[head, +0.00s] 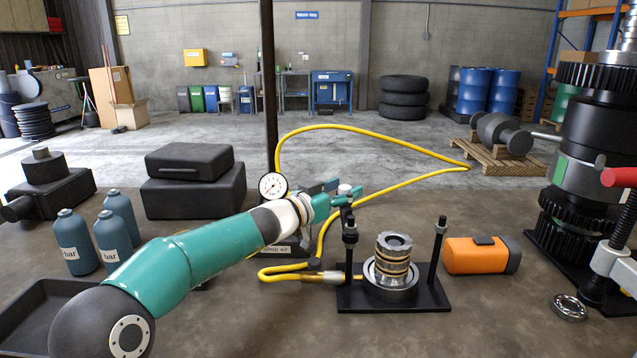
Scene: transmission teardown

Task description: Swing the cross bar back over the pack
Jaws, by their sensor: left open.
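The pack (394,256), a ringed metal stack, stands upright on a black base plate (393,300) between a left post (349,262) and a right post (438,255). No bar spans the top of the pack; it is open from above. My left gripper (341,201) is open at the top of the left post. Dark parts overlap there, so I cannot tell the cross bar from the fingers, or whether they touch it. My teal left arm comes in from the left and hides what lies behind it. My right gripper is not in view.
A yellow hose (384,187) loops behind the fixture and joins its left side. A gauge (272,186) stands behind my arm. An orange case (481,255) lies right of the right post. A tall geared stack (594,150) stands far right.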

